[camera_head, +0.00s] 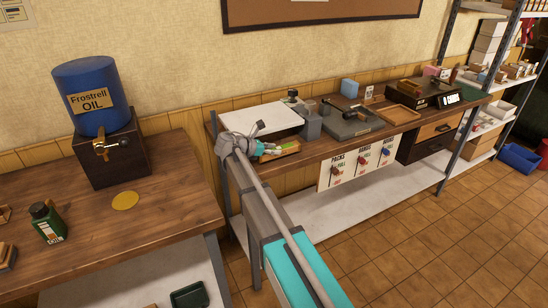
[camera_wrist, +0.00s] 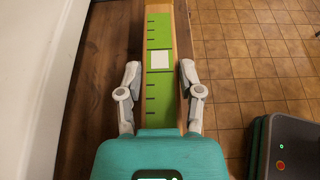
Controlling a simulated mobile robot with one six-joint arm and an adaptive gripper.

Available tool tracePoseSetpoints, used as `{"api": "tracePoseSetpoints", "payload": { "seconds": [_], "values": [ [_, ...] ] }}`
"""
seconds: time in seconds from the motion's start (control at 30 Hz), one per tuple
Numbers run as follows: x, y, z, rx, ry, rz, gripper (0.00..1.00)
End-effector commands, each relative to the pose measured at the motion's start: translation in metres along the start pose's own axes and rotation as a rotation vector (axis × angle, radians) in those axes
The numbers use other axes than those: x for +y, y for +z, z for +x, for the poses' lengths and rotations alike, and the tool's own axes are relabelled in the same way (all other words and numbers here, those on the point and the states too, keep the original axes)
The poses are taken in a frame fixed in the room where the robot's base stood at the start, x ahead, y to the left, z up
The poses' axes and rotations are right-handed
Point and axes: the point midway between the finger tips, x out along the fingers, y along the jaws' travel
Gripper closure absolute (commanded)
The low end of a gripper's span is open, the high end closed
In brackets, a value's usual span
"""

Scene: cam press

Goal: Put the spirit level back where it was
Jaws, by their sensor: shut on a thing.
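A long wooden bar with a green, black-marked face and a pale square (camera_wrist: 160,62), apparently the spirit level, lies between the fingers of my gripper (camera_wrist: 160,98) in the wrist view. The bar is partly hidden there. Whether it touches the bench top is unclear.
A white board (camera_head: 262,115) and a grey block (camera_head: 310,122) stand close behind my gripper. A grey press-like device (camera_head: 346,125) and a wooden tray (camera_head: 398,115) are further right. A panel with switches (camera_head: 358,166) hangs at the bench front. Tiled floor (camera_wrist: 245,60) lies beside the bench edge.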

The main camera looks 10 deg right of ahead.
Motion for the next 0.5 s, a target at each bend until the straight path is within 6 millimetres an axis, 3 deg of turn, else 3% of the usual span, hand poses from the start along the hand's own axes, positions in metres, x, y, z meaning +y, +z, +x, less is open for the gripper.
{"api": "tracePoseSetpoints", "payload": {
  "seconds": [0.2, 0.5],
  "values": [
    [-0.0002, -0.016, 0.0065, -0.001, 0.0, 0.0, 1.0],
    [-0.0002, -0.016, 0.0066, -0.001, 0.0, 0.0, 1.0]
  ]
}}
